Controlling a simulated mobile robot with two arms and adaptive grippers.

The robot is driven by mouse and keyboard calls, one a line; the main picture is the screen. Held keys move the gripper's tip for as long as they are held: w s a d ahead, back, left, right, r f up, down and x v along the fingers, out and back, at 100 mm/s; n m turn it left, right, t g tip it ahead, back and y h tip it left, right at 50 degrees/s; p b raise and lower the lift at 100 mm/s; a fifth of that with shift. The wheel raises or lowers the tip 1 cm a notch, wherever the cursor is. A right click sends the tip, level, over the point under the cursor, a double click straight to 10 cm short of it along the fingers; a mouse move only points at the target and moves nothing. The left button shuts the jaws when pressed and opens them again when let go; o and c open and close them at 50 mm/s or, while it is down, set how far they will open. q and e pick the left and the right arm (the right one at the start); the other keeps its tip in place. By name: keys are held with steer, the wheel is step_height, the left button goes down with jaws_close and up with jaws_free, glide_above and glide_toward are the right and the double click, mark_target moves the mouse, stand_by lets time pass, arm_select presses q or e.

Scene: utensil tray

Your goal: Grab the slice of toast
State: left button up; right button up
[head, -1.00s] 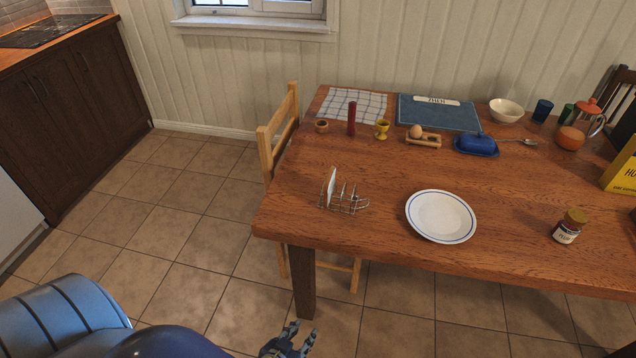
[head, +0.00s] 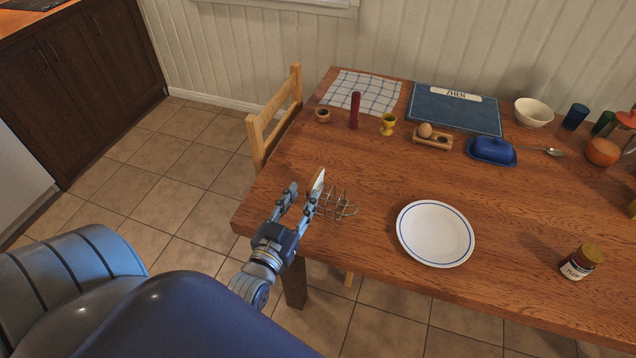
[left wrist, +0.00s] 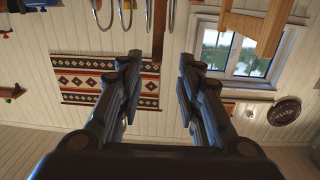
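The slice of toast (head: 319,180) stands upright at the left end of the wire toast rack (head: 341,206), near the table's left front corner. It shows nearly edge-on, pale, and its lower part is hidden behind my finger. My left gripper (head: 302,194) is open over the table edge, its two fingers apart, just left of the toast. The right finger overlaps the toast in the picture; I cannot tell whether they touch. The left wrist view shows the open fingers (left wrist: 158,70) with nothing held between them and wire loops at the top edge. My right gripper is not in view.
A white plate (head: 435,234) with a blue ring lies right of the rack, and a jam jar (head: 582,261) farther right. A red shaker (head: 354,110), a yellow egg cup (head: 388,124) and a blue butter dish (head: 492,151) stand behind. A wooden chair (head: 274,122) is at the left.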

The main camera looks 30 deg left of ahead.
mark_target(311, 184)
arm_select(q)
steer(key=w, duration=0.4)
steer(key=shift+a+r+p, duration=0.15)
steer(key=shift+a+p, duration=0.15)
steer(key=shift+p, duration=0.05)
steer(key=w, duration=0.4)
steer(key=shift+a+p, duration=0.25)
steer(key=shift+p, duration=0.15)
steer(key=shift+w, duration=0.15)
steer(key=c, duration=0.8)
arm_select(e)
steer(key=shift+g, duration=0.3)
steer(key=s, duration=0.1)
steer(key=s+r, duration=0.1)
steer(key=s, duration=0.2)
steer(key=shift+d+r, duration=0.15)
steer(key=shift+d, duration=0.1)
